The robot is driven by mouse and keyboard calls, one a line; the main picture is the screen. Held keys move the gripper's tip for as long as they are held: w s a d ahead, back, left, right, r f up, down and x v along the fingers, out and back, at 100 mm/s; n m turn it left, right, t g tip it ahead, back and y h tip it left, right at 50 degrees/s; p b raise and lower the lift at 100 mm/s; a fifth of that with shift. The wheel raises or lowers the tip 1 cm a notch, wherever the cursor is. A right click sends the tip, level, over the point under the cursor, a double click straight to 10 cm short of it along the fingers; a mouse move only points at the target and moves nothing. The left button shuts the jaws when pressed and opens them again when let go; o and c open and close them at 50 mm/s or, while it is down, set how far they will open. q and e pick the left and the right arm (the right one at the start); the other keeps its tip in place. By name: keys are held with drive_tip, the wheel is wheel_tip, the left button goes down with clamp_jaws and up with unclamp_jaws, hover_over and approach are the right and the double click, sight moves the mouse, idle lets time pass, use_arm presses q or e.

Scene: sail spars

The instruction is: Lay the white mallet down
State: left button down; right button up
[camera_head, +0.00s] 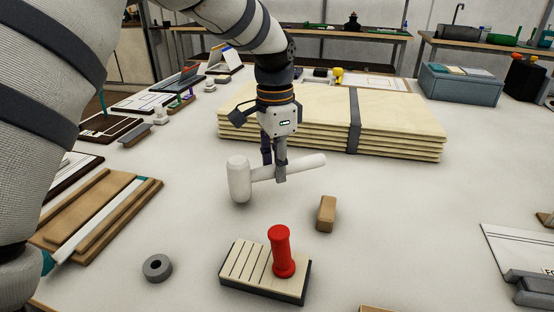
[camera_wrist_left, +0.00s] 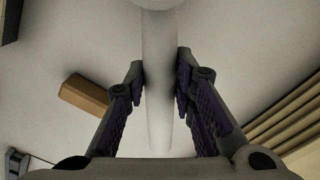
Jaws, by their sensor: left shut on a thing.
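The white mallet (camera_head: 239,180) is in the grip of my left gripper (camera_head: 274,174), which is shut on its handle. The mallet's head is at the left and its handle points right in the head view. The mallet appears to be just above the white table (camera_head: 400,215); I cannot tell whether the head touches it. In the left wrist view the handle (camera_wrist_left: 159,90) runs between the two fingers of the left gripper (camera_wrist_left: 162,85), and the head is cut off at the top edge. My right gripper is not in view.
A small wooden block (camera_head: 327,214) lies right of the mallet. A slatted block (camera_head: 245,268) with a red handle (camera_head: 281,252) stands in front. A grey ring (camera_head: 157,267) lies front left. Folded cream cloth (camera_head: 400,130) lies behind. The table's right middle is clear.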

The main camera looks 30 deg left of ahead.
use_arm(q)
drive_tip(key=shift+f, duration=0.5)
drive_tip(key=c, duration=1.3)
unclamp_jaws()
drive_tip(key=shift+f, duration=0.1)
wheel_tip(320, 180, up, 12)
drive_tip(key=shift+a, duration=0.15)
